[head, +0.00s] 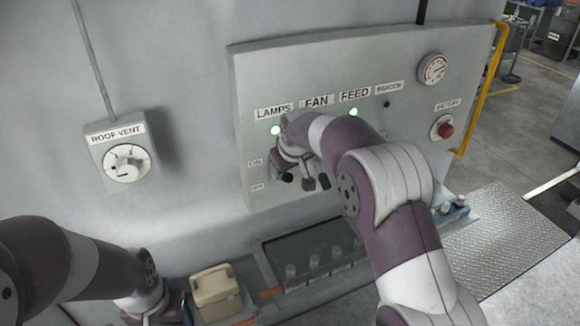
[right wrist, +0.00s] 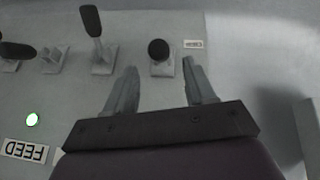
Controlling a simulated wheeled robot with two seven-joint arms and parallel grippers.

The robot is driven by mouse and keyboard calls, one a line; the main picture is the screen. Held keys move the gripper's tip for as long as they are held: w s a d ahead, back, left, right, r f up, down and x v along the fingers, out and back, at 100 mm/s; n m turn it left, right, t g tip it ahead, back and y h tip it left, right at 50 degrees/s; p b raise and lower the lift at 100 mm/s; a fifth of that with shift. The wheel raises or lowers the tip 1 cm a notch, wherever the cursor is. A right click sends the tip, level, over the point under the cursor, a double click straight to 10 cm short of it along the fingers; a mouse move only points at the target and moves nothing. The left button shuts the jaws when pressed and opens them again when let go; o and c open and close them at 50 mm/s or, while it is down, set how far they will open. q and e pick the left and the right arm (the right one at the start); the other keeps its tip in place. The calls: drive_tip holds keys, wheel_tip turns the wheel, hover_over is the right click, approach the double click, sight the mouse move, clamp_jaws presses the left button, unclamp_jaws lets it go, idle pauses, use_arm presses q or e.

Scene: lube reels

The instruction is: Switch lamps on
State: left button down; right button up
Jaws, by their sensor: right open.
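The LAMPS switch is a lever with a black knob (right wrist: 159,50) beside a small OFF label (right wrist: 193,44) in the right wrist view. In the head view its knob (head: 287,177) shows below the LAMPS label (head: 272,112). The green light (head: 276,130) under that label is lit. My right gripper (right wrist: 162,78) is open, with one finger on each side of the knob and gaps visible in the right wrist view. In the head view my right gripper (head: 284,164) is at the panel, partly hidden by its arm. My left gripper (head: 158,312) is low at the left; its fingers are unclear.
The grey panel (head: 245,90) has other levers beside the LAMPS one, including a black-knobbed lever (right wrist: 92,22). The FEED light (head: 353,112) is lit green. A red button (head: 445,130), gauge (head: 433,68) and ROOF VENT dial (head: 126,163) are clear of my arms.

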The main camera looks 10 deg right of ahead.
drive_tip(key=b+v, duration=0.1)
drive_tip(key=v, duration=0.5)
drive_tip(key=s+d+f+m+g+b, duration=0.2)
drive_tip(key=s+d+f, duration=0.1)
drive_tip(key=s+f, duration=0.8)
drive_tip(key=s+d+f+m+g+b, duration=0.1)
drive_tip(key=s+d+f, duration=0.3)
drive_tip(key=s, duration=0.5)
drive_tip(key=s+d+f+m+g+b, duration=0.1)
drive_tip(key=s+d+f+m+b, duration=0.1)
drive_tip(key=s, duration=0.8)
wheel_tip(320, 180, down, 3)
drive_tip(key=shift+s+d+f+g+h+b, duration=0.2)
drive_tip(key=shift+s+d+g+h+b, duration=0.15)
drive_tip(key=shift+d+b, duration=0.45)
